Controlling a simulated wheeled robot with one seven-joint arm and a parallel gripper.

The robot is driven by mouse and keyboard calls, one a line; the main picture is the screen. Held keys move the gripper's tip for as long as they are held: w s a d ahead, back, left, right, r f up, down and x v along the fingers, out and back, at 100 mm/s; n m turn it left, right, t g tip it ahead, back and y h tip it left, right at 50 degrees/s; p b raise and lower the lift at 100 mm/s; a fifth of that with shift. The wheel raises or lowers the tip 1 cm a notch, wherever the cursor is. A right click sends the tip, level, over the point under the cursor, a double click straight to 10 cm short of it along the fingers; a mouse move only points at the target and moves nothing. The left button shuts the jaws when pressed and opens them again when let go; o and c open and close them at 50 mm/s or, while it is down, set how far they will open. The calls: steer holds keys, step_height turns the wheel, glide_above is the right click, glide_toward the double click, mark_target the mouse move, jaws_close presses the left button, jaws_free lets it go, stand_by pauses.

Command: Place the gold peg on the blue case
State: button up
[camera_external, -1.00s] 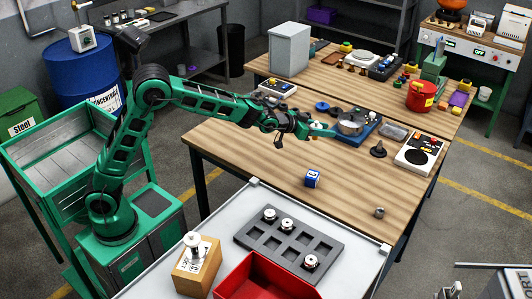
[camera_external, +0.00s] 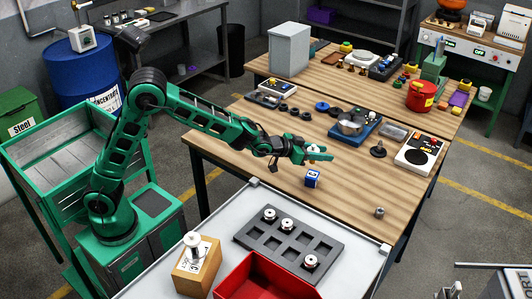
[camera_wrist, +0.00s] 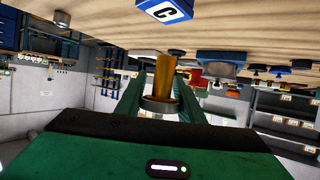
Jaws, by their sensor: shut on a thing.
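My gripper (camera_external: 317,154) is shut on the gold peg and holds it above the wooden table. In the wrist view the gold peg (camera_wrist: 164,78) stands between the green fingers of my gripper (camera_wrist: 160,97), with a metallic ring at its base. In the external view the peg is too small and too covered to make out well. The blue case (camera_external: 312,179), a small blue block with a white lettered label, sits on the table just below my gripper in the picture. It also shows at the top of the wrist view (camera_wrist: 166,11). Peg and case look apart.
A blue tray with a metal bowl (camera_external: 351,127) lies behind my gripper. A dark cone-shaped part (camera_external: 378,149) and a white-and-black device (camera_external: 419,156) are to the right. A small grey nut (camera_external: 379,212) lies near the front. The table around the case is mostly clear.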

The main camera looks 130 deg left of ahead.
steer(key=shift+w+d+f, duration=0.1)
steer(key=shift+w+f, duration=0.1)
steer(key=shift+f, duration=0.55)
steer(key=shift+w+d+f, duration=0.1)
steer(key=shift+w+f, duration=0.05)
steer(key=shift+f, duration=0.65)
steer(key=shift+w+f, duration=0.2)
steer(key=shift+f, duration=0.55)
steer(key=o, duration=1.2)
steer(key=shift+f, duration=0.15)
steer(key=shift+s+d+r, duration=0.15)
steer(key=shift+d+r, duration=0.1)
steer(key=v, duration=1.1)
steer(key=shift+s+d, duration=0.15)
